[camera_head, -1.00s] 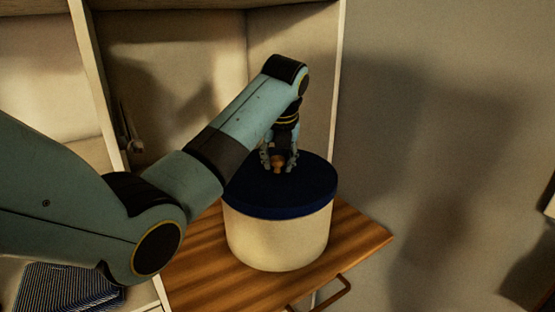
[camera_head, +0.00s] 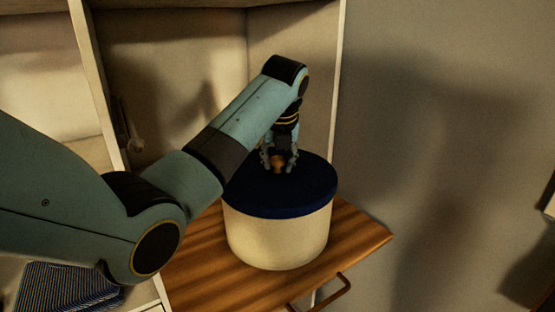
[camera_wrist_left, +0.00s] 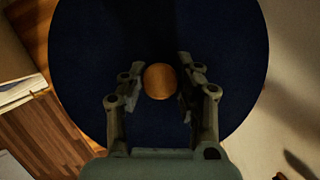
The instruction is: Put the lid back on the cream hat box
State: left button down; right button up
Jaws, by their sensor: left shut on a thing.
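The cream hat box (camera_head: 278,240) stands upright on a wooden surface. Its dark blue round lid (camera_head: 310,190) lies on top, covering the opening, and looks level; it fills much of the left wrist view (camera_wrist_left: 90,50). A small orange-brown wooden knob (camera_head: 278,163) sticks up from the lid and also shows in the left wrist view (camera_wrist_left: 160,81). My left gripper (camera_head: 279,168) points down from above, its fingers shut on the knob from both sides. The far rim of the box is hidden under the lid. My right gripper is not in view.
The wooden surface (camera_head: 355,242) has a handle (camera_head: 335,291) below its front edge. Pale cabinet panels (camera_head: 165,70) stand behind and left of the box. A dark striped cloth (camera_head: 68,288) lies low at the left. A bare wall (camera_head: 450,120) is on the right.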

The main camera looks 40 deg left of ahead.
pick_arm(q)
jog(key=shift+c, duration=2)
grip_release()
jog(key=shift+r, duration=0.1)
jog(key=shift+r, duration=3.4)
grip_shut()
